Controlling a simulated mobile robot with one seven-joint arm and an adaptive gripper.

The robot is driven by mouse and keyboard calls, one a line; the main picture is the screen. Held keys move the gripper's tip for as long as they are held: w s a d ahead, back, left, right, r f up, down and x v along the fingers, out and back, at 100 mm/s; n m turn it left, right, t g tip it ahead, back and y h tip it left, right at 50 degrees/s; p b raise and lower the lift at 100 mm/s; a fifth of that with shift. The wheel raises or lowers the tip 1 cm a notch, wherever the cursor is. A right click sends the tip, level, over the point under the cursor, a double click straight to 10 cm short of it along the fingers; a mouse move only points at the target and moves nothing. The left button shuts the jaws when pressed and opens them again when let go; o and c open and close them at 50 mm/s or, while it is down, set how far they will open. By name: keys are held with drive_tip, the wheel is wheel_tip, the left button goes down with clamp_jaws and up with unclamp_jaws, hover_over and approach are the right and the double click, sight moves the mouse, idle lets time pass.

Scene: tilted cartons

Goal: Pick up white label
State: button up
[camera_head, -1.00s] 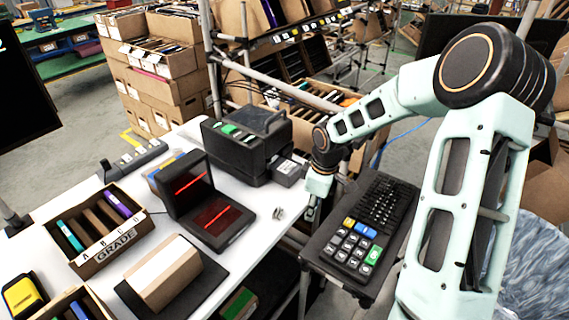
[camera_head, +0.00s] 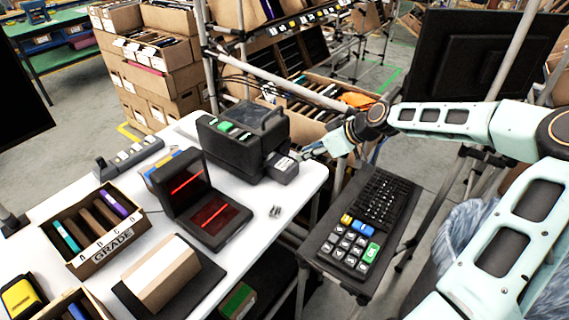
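A black label printer (camera_head: 245,142) with green buttons stands at the back right of the white table. A small pale patch, perhaps the white label (camera_head: 284,163), shows at the grey outlet block on its right side; it is too small to be sure. My gripper (camera_head: 322,149) is in the air just right of that outlet, apart from it as far as I can see. Its fingers are small and blurred, so their opening cannot be told. I see nothing held.
A scanner with red lit panels (camera_head: 207,209) stands left of the printer. A black keypad (camera_head: 362,225) is on a stand at the right. A small grey object (camera_head: 275,211) lies near the table edge. The GRADE box (camera_head: 97,230) and a carton (camera_head: 160,273) are at the left.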

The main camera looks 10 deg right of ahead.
sight(289, 164)
drive_tip(key=x, duration=0.5)
drive_tip(key=p+x, duration=0.1)
drive_tip(key=x, duration=0.1)
drive_tip(key=shift+s+f, duration=0.2)
drive_tip(key=shift+f, duration=0.3)
drive_tip(key=shift+d, duration=0.1)
drive_tip(key=c, duration=0.3)
drive_tip(key=shift+c, duration=0.2)
